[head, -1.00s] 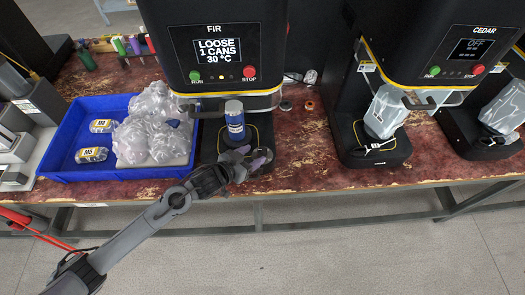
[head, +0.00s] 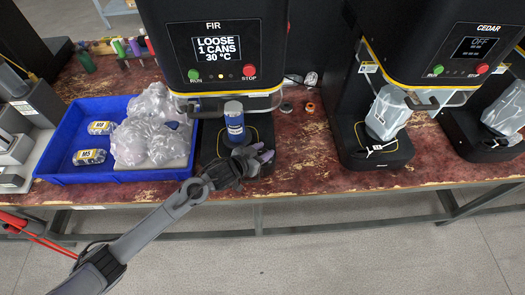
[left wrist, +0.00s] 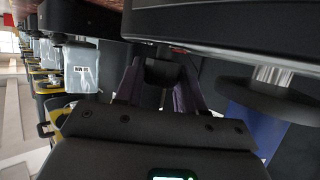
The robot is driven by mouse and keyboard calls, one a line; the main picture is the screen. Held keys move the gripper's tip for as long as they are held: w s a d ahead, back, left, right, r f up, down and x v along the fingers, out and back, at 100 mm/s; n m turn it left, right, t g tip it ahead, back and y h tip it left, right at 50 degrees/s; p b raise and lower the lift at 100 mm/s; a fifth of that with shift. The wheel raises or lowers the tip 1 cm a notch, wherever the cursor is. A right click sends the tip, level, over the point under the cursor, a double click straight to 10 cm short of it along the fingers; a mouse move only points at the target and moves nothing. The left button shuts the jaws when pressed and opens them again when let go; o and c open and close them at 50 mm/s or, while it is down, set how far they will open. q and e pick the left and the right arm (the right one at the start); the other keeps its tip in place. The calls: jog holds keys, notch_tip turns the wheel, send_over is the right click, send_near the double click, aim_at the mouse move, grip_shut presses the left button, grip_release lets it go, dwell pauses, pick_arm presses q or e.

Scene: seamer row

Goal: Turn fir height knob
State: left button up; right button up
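The FIR machine (head: 222,30) stands in the middle of the head view, its screen reading LOOSE, 1 CANS, 30 °C. A blue can (head: 234,125) stands upright on its base. My left gripper (head: 258,158) is at the front of that base, just right of and in front of the can. In the left wrist view its two purple-grey fingers (left wrist: 162,88) are apart, with a dark block (left wrist: 163,71) between or beyond their tips. I cannot tell whether this is the height knob, or whether they touch it. The gripper hides part of the base. My right gripper is not in view.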

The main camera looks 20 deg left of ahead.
pick_arm(q)
jog(key=c, duration=0.4)
jog(key=shift+a+r+m+g+h+p, duration=0.1)
jog(key=shift+r+m+g+h+p, duration=0.2)
jog(key=shift+m+h+p, duration=0.5)
jog(key=shift+c, duration=0.2)
jog(key=shift+w+f+p, duration=0.1)
jog(key=shift+p, duration=0.35)
jog(key=shift+f+m+g+h, duration=0.2)
jog(key=shift+m+g+h, duration=0.4)
jog(key=shift+m+h, duration=0.1)
jog(key=o, duration=0.9)
jog(key=shift+o, duration=0.2)
jog(key=p+v, duration=0.2)
jog(key=v, duration=0.9)
jog(key=shift+p, duration=0.3)
